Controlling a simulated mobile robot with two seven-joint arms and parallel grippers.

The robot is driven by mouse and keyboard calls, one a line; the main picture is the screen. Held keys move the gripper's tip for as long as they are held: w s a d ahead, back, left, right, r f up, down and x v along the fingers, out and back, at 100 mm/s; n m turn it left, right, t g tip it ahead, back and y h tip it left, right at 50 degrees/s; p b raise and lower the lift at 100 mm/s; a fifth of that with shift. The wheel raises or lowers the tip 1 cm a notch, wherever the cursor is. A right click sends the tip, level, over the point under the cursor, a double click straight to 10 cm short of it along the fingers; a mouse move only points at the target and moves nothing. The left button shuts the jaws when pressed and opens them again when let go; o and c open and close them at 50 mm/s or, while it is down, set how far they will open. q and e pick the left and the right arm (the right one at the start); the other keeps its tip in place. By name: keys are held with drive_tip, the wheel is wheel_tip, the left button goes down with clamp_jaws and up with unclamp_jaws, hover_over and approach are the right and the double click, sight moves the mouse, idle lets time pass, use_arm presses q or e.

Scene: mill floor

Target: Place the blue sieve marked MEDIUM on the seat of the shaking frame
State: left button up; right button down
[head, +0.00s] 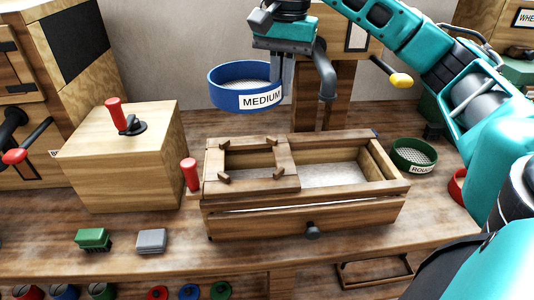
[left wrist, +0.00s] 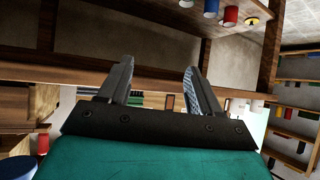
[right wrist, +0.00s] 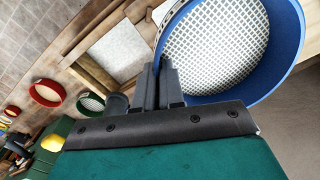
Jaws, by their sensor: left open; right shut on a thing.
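The blue sieve (head: 240,88) has a white MEDIUM label on its front and a pale mesh. My right gripper (head: 284,80) is shut on its right rim and holds it in the air, above and behind the shaking frame (head: 352,187). The right wrist view also shows the blue sieve (right wrist: 215,45), its rim between the fingers. The seat (head: 263,165), a wooden square with small corner blocks, is on the left part of the frame and is empty. My left gripper (left wrist: 155,85) is open and empty in the left wrist view, away from the bench top.
A green sieve (head: 414,155) marked ROUGH lies right of the frame, and a red one (head: 458,186) shows partly behind my right arm. A wooden box (head: 125,155) with a red-handled crank stands at left. A green brush (head: 93,239) and a grey block (head: 151,240) lie in front.

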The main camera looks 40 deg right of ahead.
wheel_tip(320, 180, down, 11)
drive_tip(key=b, duration=0.4)
drive_tip(key=shift+f, duration=0.55)
wheel_tip(320, 180, down, 4)
drive_tip(key=shift+r+b, duration=0.1)
drive_tip(key=shift+b, duration=0.2)
use_arm(q)
drive_tip(key=f, duration=0.1)
drive_tip(key=d+f, duration=0.1)
drive_tip(key=f, duration=0.1)
drive_tip(key=shift+w+d+f, duration=0.2)
drive_tip(key=shift+w+f, duration=0.15)
drive_tip(key=shift+w, duration=0.05)
use_arm(e)
drive_tip(key=c, duration=1.7)
unclamp_jaws()
use_arm(q)
drive_tip(key=shift+f, duration=0.1)
use_arm(e)
drive_tip(key=o, duration=0.5)
drive_tip(key=shift+c, duration=0.2)
